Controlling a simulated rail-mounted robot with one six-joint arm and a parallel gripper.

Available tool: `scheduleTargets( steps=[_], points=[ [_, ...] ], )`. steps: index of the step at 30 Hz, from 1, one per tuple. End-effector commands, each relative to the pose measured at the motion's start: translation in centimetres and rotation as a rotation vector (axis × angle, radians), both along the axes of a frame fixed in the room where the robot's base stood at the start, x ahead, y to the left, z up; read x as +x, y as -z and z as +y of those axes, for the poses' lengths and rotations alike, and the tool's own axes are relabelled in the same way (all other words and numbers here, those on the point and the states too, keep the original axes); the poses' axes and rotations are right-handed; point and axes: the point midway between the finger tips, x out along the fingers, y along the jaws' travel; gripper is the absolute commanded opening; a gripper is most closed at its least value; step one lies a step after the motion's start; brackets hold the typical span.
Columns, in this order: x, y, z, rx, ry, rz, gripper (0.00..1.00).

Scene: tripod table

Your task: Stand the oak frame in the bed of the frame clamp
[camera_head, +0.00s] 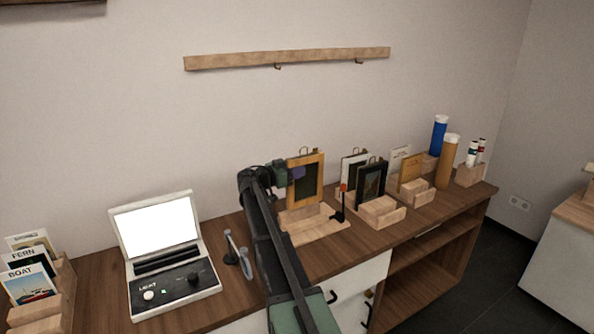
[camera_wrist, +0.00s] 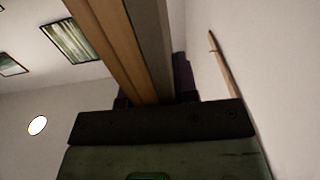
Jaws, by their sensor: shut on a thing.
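The oak frame (camera_head: 305,180), orange-brown wood around a dark picture, is upright above the frame clamp, in the head view. My gripper (camera_head: 287,179) is shut on its left side. In the wrist view the frame (camera_wrist: 125,48) rises edge-on from between my dark jaws (camera_wrist: 150,101). The frame clamp (camera_head: 314,233) is a pale wooden base with a raised block and a black lever with a red tip (camera_head: 343,188) at its right. The frame's lower edge is close to the clamp block; I cannot tell whether they touch.
Right of the clamp, dark frames (camera_head: 371,182) stand in a wooden holder (camera_head: 381,212), near cards and tubes (camera_head: 447,162). Left are a light-screen device (camera_head: 160,255), a small stand (camera_head: 236,253) and a card rack (camera_head: 45,305). A hook rail (camera_head: 288,59) hangs on the wall.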

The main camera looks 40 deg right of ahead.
Motion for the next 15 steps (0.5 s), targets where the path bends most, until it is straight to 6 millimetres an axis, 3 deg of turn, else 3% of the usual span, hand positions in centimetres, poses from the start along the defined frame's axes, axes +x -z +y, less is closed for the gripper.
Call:
scheduleTargets(
  steps=[1,4,15],
  points=[
    [0.0,2.0,0.0,-0.001,-0.001,0.0,0.0],
    [0.0,3.2,0.0,-0.001,-0.001,0.0,0.0],
    [0.0,3.4,0.0,-0.001,-0.001,0.0,0.0]
  ],
)
